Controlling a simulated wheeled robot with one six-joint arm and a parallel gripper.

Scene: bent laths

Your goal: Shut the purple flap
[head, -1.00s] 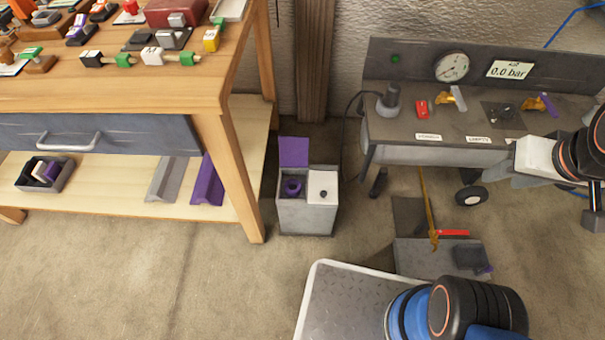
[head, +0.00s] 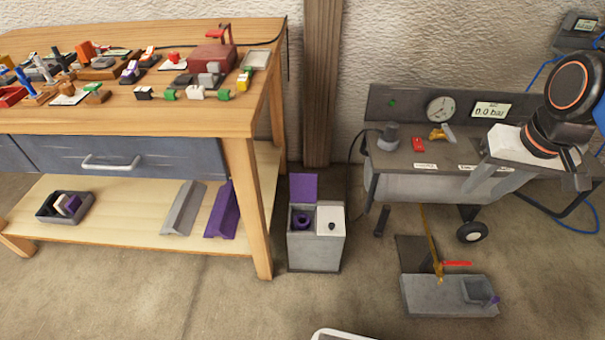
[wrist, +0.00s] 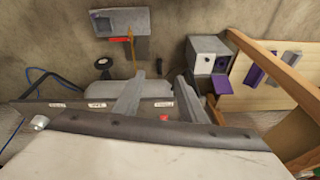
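The purple flap (head: 303,187) stands open and upright at the back of a small grey bin (head: 314,253) on the floor. Below it the left compartment is open, with a purple ring (head: 301,221) inside. The right half has a white lid (head: 331,215) with a dark knob, lying flat. In the wrist view the bin (wrist: 195,65) is upper right and the flap (wrist: 222,83) shows beside it. My gripper (head: 522,178) is up over the grey cart, right of and well away from the bin. Its two fingers are apart with nothing between them (wrist: 158,92).
A wooden workbench (head: 240,170) with many small parts stands left of the bin. The grey cart (head: 420,187) with a gauge stands to the right. A grey block with a red-handled lever (head: 450,297) lies on the floor. Floor in front of the bin is clear.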

